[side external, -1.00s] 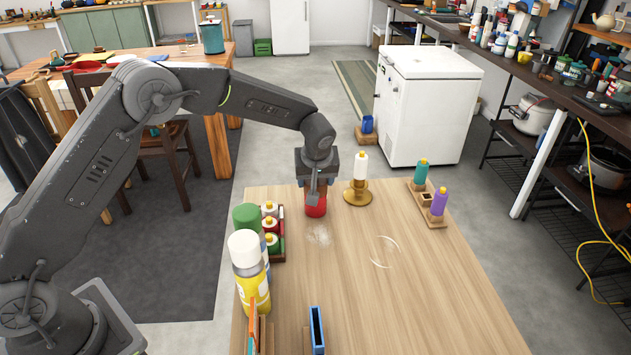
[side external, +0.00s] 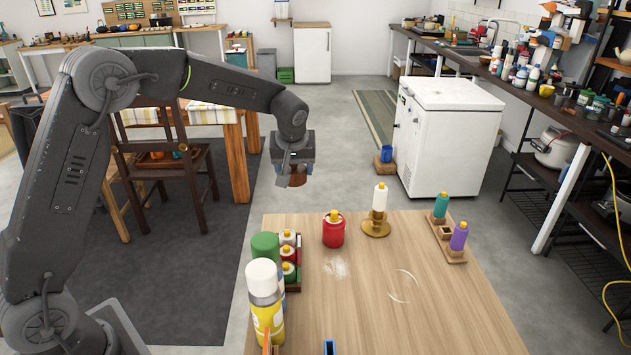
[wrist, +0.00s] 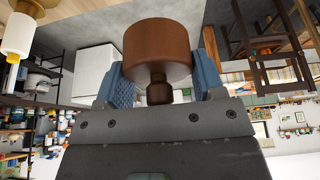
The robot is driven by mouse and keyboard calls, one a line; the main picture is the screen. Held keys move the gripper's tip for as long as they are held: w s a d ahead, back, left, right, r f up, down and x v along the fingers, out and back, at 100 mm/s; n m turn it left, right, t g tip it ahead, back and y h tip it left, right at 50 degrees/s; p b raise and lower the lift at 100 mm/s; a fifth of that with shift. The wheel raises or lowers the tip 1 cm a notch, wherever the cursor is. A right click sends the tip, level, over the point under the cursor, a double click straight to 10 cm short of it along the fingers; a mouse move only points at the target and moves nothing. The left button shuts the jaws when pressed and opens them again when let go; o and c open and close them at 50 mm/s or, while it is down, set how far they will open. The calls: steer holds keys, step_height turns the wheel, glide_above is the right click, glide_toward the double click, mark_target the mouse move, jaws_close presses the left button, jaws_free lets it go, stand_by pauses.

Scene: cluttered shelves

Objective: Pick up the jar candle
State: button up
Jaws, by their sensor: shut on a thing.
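A red jar with a small yellow top (side external: 333,230), which looks like the jar candle, stands upright near the far edge of the wooden table. My gripper (side external: 295,172) is up and to the left of it, clear of the table. It is shut on a brown, lid-like cylinder with a small knob (wrist: 157,50), seen between the blue finger pads in the wrist view. The knob points toward the palm. In the side view only a bit of this brown piece (side external: 298,181) shows below the gripper. The red jar does not show in the wrist view.
A white candle on a brass holder (side external: 379,207) stands right of the jar. A rack of small bottles (side external: 288,263), a green-capped container (side external: 265,246) and a yellow spray can (side external: 266,310) stand left. A wooden holder (side external: 450,252) carries teal and purple bottles.

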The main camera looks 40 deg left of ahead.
steer(key=shift+s+a+r, duration=0.35)
steer(key=shift+s+a, duration=0.1)
steer(key=shift+a, duration=0.15)
steer(key=s+d+f+m+t+h, duration=0.1)
steer(key=s+d+f+m+h, duration=0.2)
steer(key=s+f+m, duration=0.6)
steer(key=shift+s+d, duration=0.45)
steer(key=shift+d, duration=0.5)
steer(key=w+a+r+m, duration=0.1)
steer(key=w+r, duration=0.2)
steer(key=r, duration=0.1)
steer(key=w+a+r+m+h, duration=0.1)
steer(key=w+a+r, duration=0.1)
steer(key=w+r, duration=0.1)
steer(key=w+a+r+m, duration=0.1)
steer(key=w+r+m, duration=0.1)
steer(key=w+r, duration=0.2)
steer(key=shift+a+r+h, duration=0.25)
steer(key=shift+r+h, duration=0.15)
steer(key=shift+r, duration=0.15)
steer(key=shift+w+d, duration=0.2)
steer(key=shift+w, duration=0.05)
glide_above(334, 230)
steer(key=w+a, duration=0.2)
steer(key=w, duration=0.1)
steer(key=f, duration=0.6)
steer(key=shift+s+d+f, duration=0.1)
steer(key=shift+d+f, duration=0.1)
steer(key=shift+f, duration=2.05)
steer(key=shift+f, duration=0.6)
